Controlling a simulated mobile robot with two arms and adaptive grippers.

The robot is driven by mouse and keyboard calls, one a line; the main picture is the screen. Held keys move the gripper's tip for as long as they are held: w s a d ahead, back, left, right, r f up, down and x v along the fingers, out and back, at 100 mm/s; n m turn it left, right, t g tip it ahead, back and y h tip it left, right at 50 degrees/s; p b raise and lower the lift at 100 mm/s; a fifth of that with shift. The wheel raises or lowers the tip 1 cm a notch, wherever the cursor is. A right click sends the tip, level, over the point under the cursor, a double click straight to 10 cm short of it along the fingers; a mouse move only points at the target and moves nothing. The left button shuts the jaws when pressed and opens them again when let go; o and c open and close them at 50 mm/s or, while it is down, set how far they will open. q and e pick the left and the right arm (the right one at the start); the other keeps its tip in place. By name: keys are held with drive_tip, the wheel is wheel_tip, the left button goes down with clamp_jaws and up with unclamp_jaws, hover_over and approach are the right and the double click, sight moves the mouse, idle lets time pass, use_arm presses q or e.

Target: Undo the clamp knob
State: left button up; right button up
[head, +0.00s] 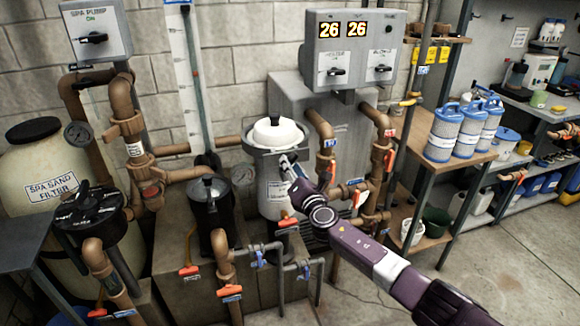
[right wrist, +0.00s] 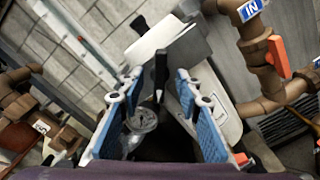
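The clamp knob (right wrist: 160,72) is a small dark upright piece at the front of the white filter canister, under its rim. The canister (head: 272,196) stands in the middle of the head view, with a white domed lid (head: 275,131) and a grey clamp band around its top. My right gripper (head: 287,161) reaches its front from the lower right and hides the knob there. In the right wrist view its blue-padded fingers (right wrist: 158,82) are apart, one on each side of the knob, with gaps visible on both sides. My left gripper is not in view.
A black pump strainer (head: 209,205) and a pressure gauge (head: 243,175) stand left of the canister. Brown pipes with red-handled valves (head: 384,160) are close on the right. A grey control box (head: 355,50) hangs above. Open floor lies at the lower right.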

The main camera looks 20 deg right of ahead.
drive_tip(key=s+p, duration=0.3)
drive_tip(key=s, duration=0.4)
drive_tip(key=shift+d, duration=0.15)
drive_tip(key=shift+p, duration=0.3)
